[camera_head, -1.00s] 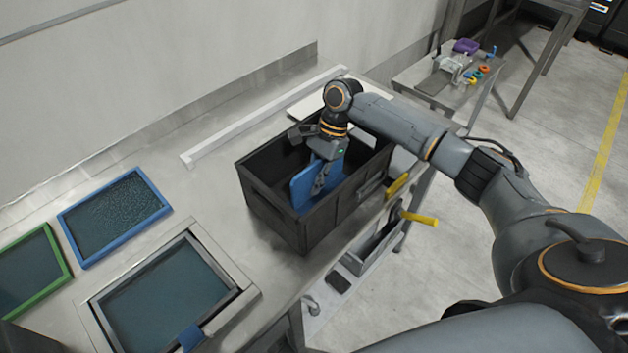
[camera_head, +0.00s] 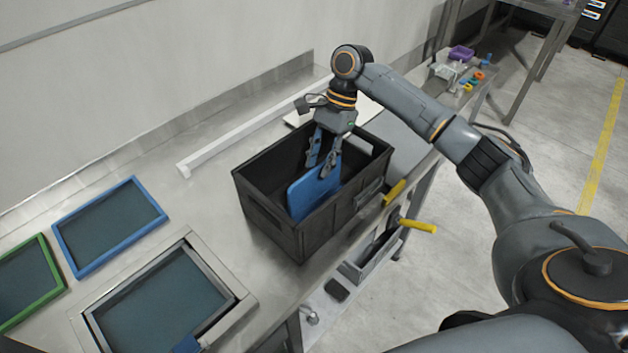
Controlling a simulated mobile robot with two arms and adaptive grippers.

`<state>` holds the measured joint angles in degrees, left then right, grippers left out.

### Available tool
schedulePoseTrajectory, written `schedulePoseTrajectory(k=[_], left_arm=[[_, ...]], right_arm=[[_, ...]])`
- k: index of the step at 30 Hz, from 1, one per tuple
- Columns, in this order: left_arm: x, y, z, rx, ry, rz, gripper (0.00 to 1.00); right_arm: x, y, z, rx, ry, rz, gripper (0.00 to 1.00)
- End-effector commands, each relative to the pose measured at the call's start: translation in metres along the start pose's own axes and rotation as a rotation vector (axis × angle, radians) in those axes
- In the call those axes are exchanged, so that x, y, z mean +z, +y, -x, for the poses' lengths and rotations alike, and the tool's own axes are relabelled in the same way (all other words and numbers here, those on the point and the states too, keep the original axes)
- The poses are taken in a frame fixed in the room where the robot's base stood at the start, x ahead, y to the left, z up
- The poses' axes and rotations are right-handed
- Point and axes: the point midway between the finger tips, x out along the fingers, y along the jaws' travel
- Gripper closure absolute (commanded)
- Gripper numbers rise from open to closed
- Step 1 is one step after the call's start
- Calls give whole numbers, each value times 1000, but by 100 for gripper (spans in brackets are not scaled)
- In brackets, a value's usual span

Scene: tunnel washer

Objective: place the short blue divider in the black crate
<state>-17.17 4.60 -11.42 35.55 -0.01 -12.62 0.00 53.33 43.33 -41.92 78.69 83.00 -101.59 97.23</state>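The short blue divider (camera_head: 308,194) stands tilted inside the black crate (camera_head: 272,225) on the metal counter. Its lower edge is hidden behind the crate's near wall. My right gripper (camera_head: 321,160) is above the crate, pointing down. Its two fingers are spread apart near the divider's upper edge, one on each side. I cannot tell whether a finger still touches the divider. My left gripper is not in view.
Blue-framed (camera_head: 108,222) and green-framed (camera_head: 28,282) panels lie left of the crate. A recessed window (camera_head: 160,300) is in front of them. Yellow handles (camera_head: 418,226) stick out on the counter's right side. A small table (camera_head: 462,85) with small parts stands behind.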

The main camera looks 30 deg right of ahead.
Motion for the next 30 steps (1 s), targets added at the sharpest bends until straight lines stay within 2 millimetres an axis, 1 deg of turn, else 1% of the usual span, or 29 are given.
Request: schedulePoseTrajectory(k=[1, 3, 7, 12, 25, 28, 30], left_arm=[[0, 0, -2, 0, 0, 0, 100], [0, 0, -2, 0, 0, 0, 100], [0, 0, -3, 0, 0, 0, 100], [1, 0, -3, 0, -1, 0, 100], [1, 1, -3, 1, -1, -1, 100], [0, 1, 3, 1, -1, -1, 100], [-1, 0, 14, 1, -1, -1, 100]], right_arm=[[0, -1, 10, -4, 0, 0, 68], [0, -1, 20, -3, -1, 0, 68], [0, 0, 34, -2, -1, 0, 68], [0, 0, 40, 1, -2, 0, 68], [0, 0, 40, 0, -1, 0, 68], [2, 0, 46, 0, -1, 0, 68], [7, 0, 56, 0, -1, 0, 68]])
